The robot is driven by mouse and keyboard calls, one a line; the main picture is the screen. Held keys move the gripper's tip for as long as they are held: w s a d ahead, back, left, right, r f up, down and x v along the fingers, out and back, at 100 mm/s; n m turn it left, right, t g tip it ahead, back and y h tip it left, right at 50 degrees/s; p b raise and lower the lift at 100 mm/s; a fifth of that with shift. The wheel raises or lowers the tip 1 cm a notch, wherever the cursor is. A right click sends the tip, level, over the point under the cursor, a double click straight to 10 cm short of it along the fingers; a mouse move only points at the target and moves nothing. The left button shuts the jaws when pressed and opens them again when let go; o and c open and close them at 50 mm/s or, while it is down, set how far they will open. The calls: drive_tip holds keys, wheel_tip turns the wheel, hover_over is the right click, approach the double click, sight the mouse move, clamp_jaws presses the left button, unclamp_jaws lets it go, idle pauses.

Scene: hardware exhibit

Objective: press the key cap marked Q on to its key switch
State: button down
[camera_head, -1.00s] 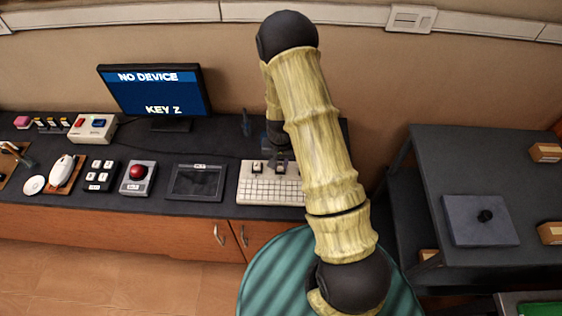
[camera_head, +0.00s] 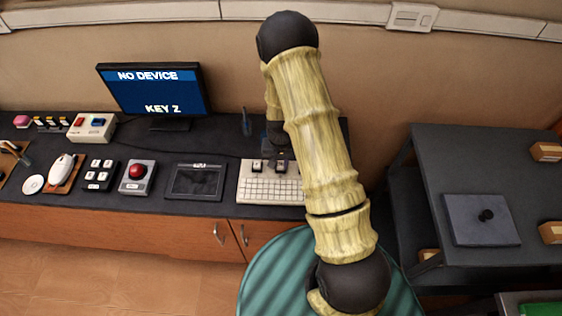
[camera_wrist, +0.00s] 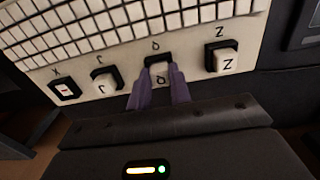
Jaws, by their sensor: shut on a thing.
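The pale keyboard (camera_head: 268,191) lies on the dark counter, partly behind my arm in the head view. In the wrist view its label strip (camera_wrist: 120,60) carries switches with printed letters. My gripper (camera_wrist: 159,88) has its two purple fingers closed on the sides of the white key cap marked Q (camera_wrist: 161,74). The cap is at the black key switch (camera_wrist: 156,59) labelled Q and overlaps it. Whether it is seated or just above cannot be told. In the head view my arm mostly hides the gripper.
A cap marked Z (camera_wrist: 226,62) and another cap (camera_wrist: 105,82) stand on the neighbouring switches on either side. A drawing tablet (camera_head: 196,181) and a red button box (camera_head: 138,176) lie left of the keyboard. The monitor (camera_head: 154,92) reads NO DEVICE, KEY Z.

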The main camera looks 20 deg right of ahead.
drive_tip(key=shift+f, duration=0.1)
drive_tip(key=c, duration=0.7)
unclamp_jaws()
drive_tip(key=shift+r+p, duration=2.5)
drive_tip(key=shift+r, duration=1.05)
drive_tip(key=shift+r, duration=0.35)
drive_tip(key=s+r+n+t, duration=0.1)
drive_tip(key=s+r, duration=0.3)
drive_tip(key=r, duration=0.3)
drive_tip(key=s+r+n, duration=0.1)
drive_tip(key=s+r, duration=0.4)
drive_tip(key=r, duration=0.3)
drive_tip(key=s+r+n+t, duration=0.1)
drive_tip(key=s+r, duration=0.4)
drive_tip(key=r, duration=0.3)
drive_tip(key=shift+s+d+n+t, duration=0.1)
drive_tip(key=shift+s+n+t, duration=0.15)
drive_tip(key=shift+n+t, duration=0.05)
